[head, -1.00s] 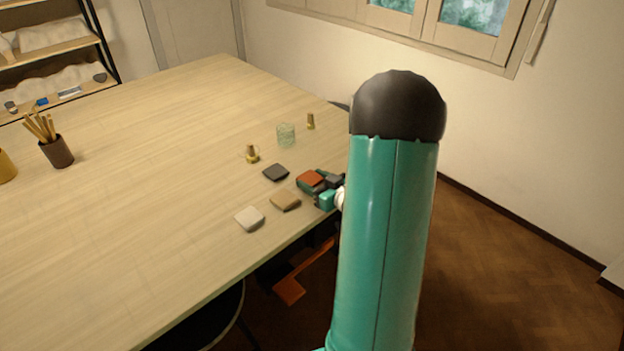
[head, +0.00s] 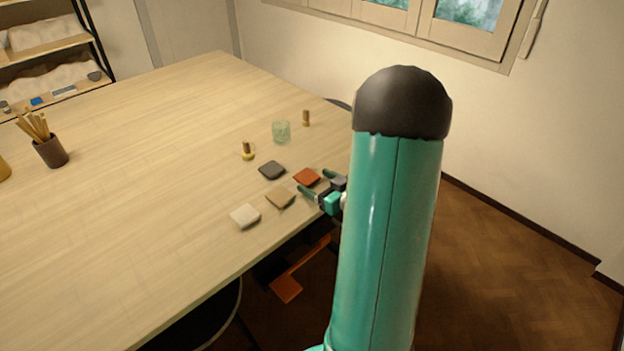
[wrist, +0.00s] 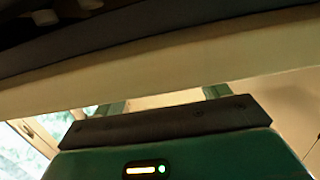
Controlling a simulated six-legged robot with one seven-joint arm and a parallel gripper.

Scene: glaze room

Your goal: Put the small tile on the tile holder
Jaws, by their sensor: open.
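Several small square tiles lie on the wooden table (head: 130,190) in the head view: a dark grey one (head: 272,170), an orange-red one (head: 306,177), a tan one (head: 280,197) and a whitish one (head: 245,216). I cannot tell which is the small tile, nor make out a tile holder for sure. My gripper (head: 315,182) is open at the table's near right edge, its teal fingers spread at the orange-red tile's near side, with nothing seen held. The wrist view shows the finger bases (wrist: 165,100) and no tile.
A clear glass (head: 281,132) and two small brass-coloured pieces (head: 247,151) (head: 306,118) stand behind the tiles. A brown cup of sticks (head: 50,150) stands far left. The table's left and middle are clear. A pale band (wrist: 170,55) crosses close in the wrist view.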

